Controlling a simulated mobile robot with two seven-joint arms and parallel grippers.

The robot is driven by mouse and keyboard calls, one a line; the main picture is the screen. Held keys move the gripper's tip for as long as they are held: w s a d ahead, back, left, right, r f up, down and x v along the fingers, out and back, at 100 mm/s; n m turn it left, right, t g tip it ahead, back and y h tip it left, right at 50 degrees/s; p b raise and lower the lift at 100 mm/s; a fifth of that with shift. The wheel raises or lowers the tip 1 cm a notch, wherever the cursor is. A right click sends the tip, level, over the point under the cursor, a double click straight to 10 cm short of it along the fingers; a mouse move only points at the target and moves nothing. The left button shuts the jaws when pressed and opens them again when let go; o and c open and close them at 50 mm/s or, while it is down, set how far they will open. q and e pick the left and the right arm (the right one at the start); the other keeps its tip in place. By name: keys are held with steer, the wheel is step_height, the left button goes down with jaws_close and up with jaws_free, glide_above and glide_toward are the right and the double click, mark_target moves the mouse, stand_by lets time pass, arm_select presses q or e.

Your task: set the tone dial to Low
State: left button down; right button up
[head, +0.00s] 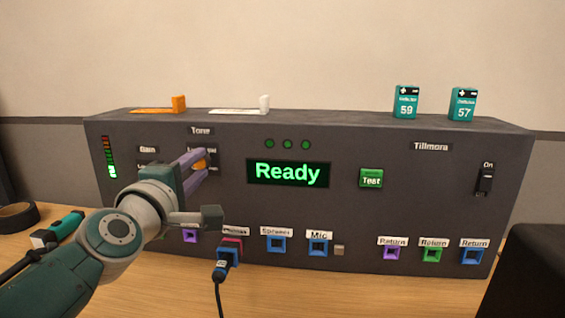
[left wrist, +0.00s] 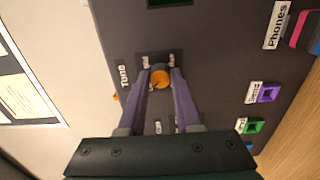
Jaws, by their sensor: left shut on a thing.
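The tone dial is an orange round knob (left wrist: 161,79) on the dark panel (head: 340,210). A small part of the knob (head: 199,166) shows between my fingers in the head view, under the "Tone" label (head: 200,131). My left gripper (left wrist: 163,76) is shut on the knob, with one purple finger on each side. The gripper also shows at the panel's left part in the head view (head: 203,165). The small position labels around the knob are partly covered and too blurred to read, so I cannot tell its setting. My right gripper is not in view.
A green "Ready" display (head: 288,173) and a green Test button (head: 371,178) are right of the dial. A plug with a cable (head: 228,257) hangs below. A dark box (head: 530,275) stands front right.

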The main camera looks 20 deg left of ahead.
arm_select(q)
steer(key=shift+f, duration=0.1)
steer(key=c, duration=0.6)
jaws_free()
steer(key=shift+s+d, duration=0.1)
steer(key=shift+s, duration=0.25)
steer(key=p+v, duration=0.1)
steer(key=v, duration=0.8)
